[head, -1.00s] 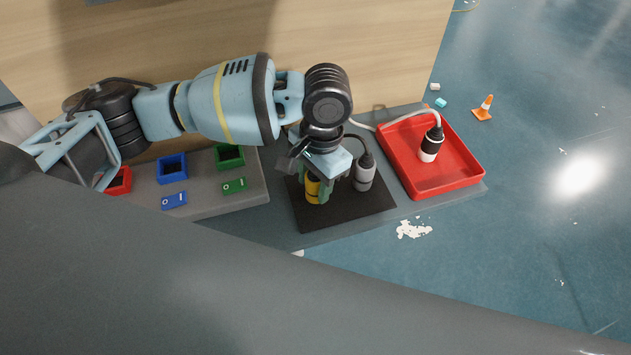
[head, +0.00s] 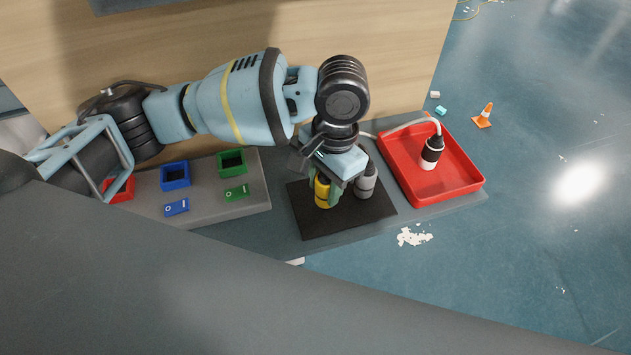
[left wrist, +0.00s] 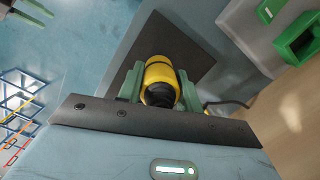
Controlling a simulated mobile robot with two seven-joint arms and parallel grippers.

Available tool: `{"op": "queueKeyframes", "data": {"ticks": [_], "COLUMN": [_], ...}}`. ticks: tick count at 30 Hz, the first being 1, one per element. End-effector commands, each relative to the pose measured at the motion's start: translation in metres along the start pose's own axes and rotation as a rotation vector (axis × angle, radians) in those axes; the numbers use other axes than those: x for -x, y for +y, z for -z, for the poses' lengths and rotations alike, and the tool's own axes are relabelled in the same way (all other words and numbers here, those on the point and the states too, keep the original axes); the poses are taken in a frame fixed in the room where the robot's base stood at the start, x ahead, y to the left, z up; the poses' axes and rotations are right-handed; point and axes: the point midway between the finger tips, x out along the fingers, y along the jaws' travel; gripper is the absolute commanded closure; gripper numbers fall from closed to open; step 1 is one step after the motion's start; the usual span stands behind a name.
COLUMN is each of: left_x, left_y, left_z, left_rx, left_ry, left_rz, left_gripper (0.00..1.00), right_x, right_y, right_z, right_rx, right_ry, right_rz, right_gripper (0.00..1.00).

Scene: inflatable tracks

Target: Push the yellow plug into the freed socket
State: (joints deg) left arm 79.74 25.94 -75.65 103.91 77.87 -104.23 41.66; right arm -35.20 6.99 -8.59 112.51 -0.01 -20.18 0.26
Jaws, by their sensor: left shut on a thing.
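The yellow plug (head: 322,193) is upright over the black pad (head: 318,224), beside a grey plug (head: 366,184). My left gripper (head: 331,195) is shut on the yellow plug from above. In the left wrist view the yellow plug (left wrist: 160,76) sits between the two green fingers of my left gripper (left wrist: 160,88). Any socket in the pad under the plug is hidden, and I cannot tell if the plug touches the pad. Two green prongs of my right gripper (left wrist: 35,16) show apart at the top left of the left wrist view.
A red tray (head: 460,187) on the right holds a black-and-white plug (head: 432,153) with a white cable. Red, blue (head: 175,176) and green (head: 232,162) open boxes stand on a grey board at left. A small cone (head: 483,116) stands on the floor beyond.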

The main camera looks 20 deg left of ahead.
Motion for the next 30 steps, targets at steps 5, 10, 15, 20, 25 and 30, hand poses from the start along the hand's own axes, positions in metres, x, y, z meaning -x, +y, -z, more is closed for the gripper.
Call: {"op": "queueKeyframes", "data": {"ticks": [5, 10, 15, 20, 25, 30], "left_x": [0.005, 0.009, 0.011, 0.013, 0.013, 0.013], "left_y": [0.049, 0.09, 0.118, 0.132, 0.136, 0.136], "left_z": [0.002, 0.004, 0.005, 0.006, 0.006, 0.006], "left_rx": [-0.007, -0.004, -0.001, 0.001, 0.003, 0.003], "left_ry": [0.001, 0.001, 0.0, 0.0, 0.0, 0.0], "left_rz": [-0.002, -0.002, -0.001, -0.001, 0.0, 0.0], "left_gripper": [0.89, 0.89, 0.89, 0.89, 0.89, 0.89], "right_x": [0.0, 0.0, 0.0, 0.0, 0.0, 0.0], "right_y": [0.001, 0.001, 0.001, 0.002, 0.002, 0.002], "right_z": [0.002, 0.003, 0.003, 0.003, 0.003, 0.003], "right_rx": [0.001, 0.002, 0.003, 0.004, 0.005, 0.005], "right_ry": [0.004, 0.005, 0.006, 0.006, 0.006, 0.006], "right_rz": [-0.001, -0.002, -0.002, -0.002, -0.003, -0.003], "right_gripper": [0.64, 0.64, 0.64, 0.64, 0.64, 0.64]}}
